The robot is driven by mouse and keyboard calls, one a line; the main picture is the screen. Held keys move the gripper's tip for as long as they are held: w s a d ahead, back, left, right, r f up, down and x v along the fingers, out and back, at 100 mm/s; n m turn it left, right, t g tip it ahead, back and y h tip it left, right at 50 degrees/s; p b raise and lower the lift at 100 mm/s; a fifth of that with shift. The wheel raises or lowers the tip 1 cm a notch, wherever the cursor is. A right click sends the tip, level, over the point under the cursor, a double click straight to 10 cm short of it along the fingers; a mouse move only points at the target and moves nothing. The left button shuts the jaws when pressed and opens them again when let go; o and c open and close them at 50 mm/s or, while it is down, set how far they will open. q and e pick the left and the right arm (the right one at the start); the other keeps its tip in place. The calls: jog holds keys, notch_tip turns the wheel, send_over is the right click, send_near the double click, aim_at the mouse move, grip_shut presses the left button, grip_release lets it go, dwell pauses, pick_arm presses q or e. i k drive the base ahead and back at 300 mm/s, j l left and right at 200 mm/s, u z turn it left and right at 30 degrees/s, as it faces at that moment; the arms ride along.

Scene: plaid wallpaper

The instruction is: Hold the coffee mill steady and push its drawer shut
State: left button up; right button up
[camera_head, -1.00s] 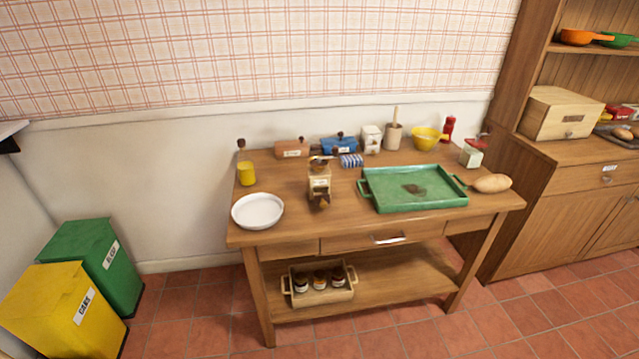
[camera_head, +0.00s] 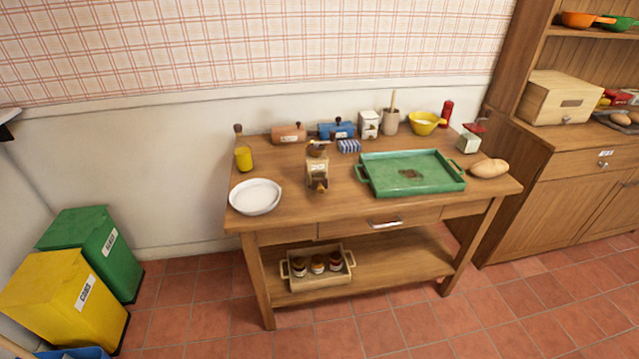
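The coffee mill (camera_head: 317,170) stands upright on the wooden table, left of the green tray. It has a pale body with a small label and a dark top. Its small brown drawer (camera_head: 318,185) sticks out at the front, toward me.
The table (camera_head: 300,215) also holds a white dish (camera_head: 256,196) left of the mill and a green tray (camera_head: 385,189) to its right. A blue-striped packet (camera_head: 348,146) and a blue box (camera_head: 336,130) stand behind. Bare tabletop lies in front of the mill.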

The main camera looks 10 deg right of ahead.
aim_at(318, 181)
jog(key=i+j+z, duration=0.55)
jog(key=z, duration=0.3)
jog(key=j, duration=0.1)
